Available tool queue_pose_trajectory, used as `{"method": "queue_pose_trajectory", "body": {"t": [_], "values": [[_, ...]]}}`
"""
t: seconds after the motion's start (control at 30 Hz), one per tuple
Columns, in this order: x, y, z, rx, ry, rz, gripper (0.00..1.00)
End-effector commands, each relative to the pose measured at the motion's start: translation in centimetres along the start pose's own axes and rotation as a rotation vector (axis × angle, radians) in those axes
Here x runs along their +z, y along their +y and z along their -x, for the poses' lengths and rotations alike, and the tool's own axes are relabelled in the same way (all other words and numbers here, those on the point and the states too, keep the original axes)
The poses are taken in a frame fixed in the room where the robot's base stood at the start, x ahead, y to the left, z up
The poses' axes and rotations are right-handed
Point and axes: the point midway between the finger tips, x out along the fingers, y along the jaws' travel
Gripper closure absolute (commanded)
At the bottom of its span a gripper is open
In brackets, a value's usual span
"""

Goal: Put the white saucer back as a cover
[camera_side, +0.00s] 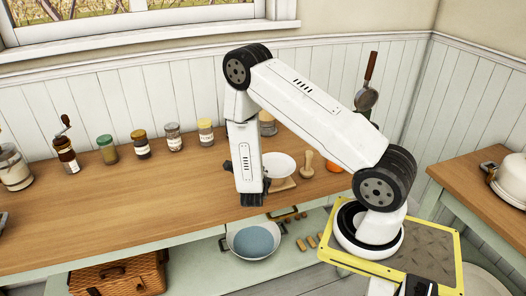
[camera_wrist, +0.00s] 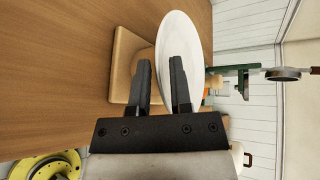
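The white saucer (camera_side: 279,163) is right of my gripper (camera_side: 251,198) in the side view, over a small wooden board (camera_side: 284,184) on the counter. In the wrist view the saucer (camera_wrist: 183,30) shows as a narrow upright oval beyond my gripper (camera_wrist: 160,62). The two dark fingers are apart with a gap between them. The right finger overlaps the saucer in the picture, and the saucer's left edge shows between the fingers. Contact cannot be told. The board (camera_wrist: 124,58) lies beyond the left finger. What lies under the saucer is mostly hidden.
A wooden pestle-like piece (camera_side: 306,165) stands right of the saucer. Several jars (camera_side: 173,135) and a grinder (camera_side: 66,152) line the wall on the left. A blue-bottomed pan (camera_side: 254,241) and a wicker basket (camera_side: 120,275) are on the shelf below.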

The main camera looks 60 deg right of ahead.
Motion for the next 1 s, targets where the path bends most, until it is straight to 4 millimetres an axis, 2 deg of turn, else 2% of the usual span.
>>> {"method": "queue_pose_trajectory", "body": {"t": [0.6,1.0], "values": [[0.3,-0.6,0.3,0.0,-0.001,0.0,0.59],[0.3,-0.5,4.9,0.002,-0.004,0.002,0.59]]}}
